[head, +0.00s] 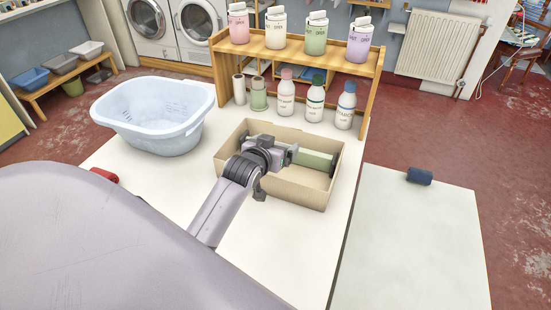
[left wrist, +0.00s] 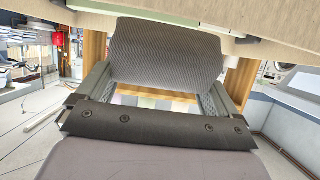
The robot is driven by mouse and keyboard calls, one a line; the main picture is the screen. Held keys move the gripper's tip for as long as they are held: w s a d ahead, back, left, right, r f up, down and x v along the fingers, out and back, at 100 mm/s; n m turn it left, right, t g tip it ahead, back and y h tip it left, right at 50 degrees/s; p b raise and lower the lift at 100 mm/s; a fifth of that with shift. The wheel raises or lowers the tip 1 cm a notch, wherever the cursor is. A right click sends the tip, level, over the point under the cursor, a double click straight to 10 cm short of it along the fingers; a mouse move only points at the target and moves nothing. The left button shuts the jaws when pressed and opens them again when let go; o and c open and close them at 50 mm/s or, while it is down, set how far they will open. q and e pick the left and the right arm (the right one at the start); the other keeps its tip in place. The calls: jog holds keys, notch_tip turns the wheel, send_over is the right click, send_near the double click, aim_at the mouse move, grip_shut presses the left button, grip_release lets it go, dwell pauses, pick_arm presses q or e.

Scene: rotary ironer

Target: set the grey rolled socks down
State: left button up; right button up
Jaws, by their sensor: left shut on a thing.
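The grey rolled socks (left wrist: 166,52) show as a ribbed grey roll across the left wrist view. They sit between the two fingers of my left gripper (head: 285,155), which is shut on them. In the head view the gripper is over the open tan box (head: 297,192) on the white table, and it mostly hides the socks. I cannot tell whether the socks touch the box. My right gripper is not in view.
A pale green roll (head: 313,160) with a dark end lies in the box. Several bottles (head: 315,103) and a wooden shelf (head: 376,72) stand behind it. A pale blue basket (head: 155,125) is at left. A dark blue roll (head: 419,176) lies on the right table (head: 410,250), otherwise clear.

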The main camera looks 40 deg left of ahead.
pick_arm(q)
jog(key=shift+f, duration=2.15)
jog(key=shift+f+b, duration=0.1)
jog(key=shift+b, duration=0.2)
jog(key=shift+f, duration=0.4)
jog(key=shift+f, duration=0.15)
jog(key=o, duration=0.7)
jog(key=shift+s, duration=0.1)
